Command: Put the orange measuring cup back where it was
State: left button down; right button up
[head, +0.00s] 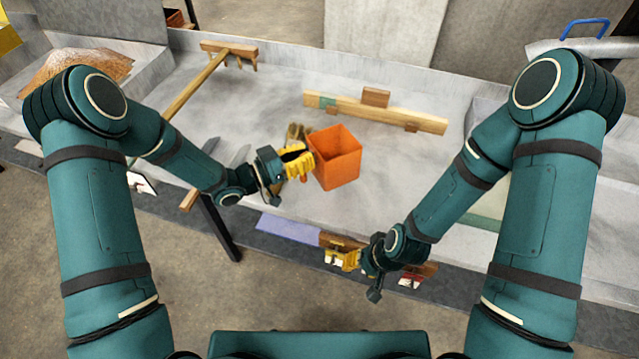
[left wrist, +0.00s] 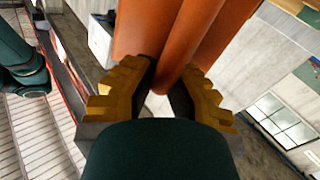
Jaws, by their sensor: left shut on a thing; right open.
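The orange measuring cup (head: 337,158) is a square, open-topped box over the grey trough; its inside looks empty. My left gripper (head: 302,165) is at the cup's left side, its yellow fingers shut on it. In the left wrist view, the gripper (left wrist: 163,90) has its two fingers closed around a rounded orange part of the cup (left wrist: 150,35), probably the handle. I cannot tell whether the cup's base touches the trough. My right gripper (head: 343,260) is open and empty in front of the trough's near edge, over a lower shelf.
A long-handled wooden rake (head: 196,85) lies on the left of the trough (head: 280,85). A wooden board (head: 420,121) with small blocks lies behind the cup. A lilac sheet (head: 287,228) lies near the front edge. A grain heap (head: 75,68) is far left.

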aim_at(315, 174)
pick_arm(q)
notch_tip(315, 174, down, 8)
jog(key=shift+f+b, duration=0.2)
jog(key=shift+b, duration=0.55)
jog(key=shift+r, duration=0.1)
jog(key=c, duration=1.1)
grip_release()
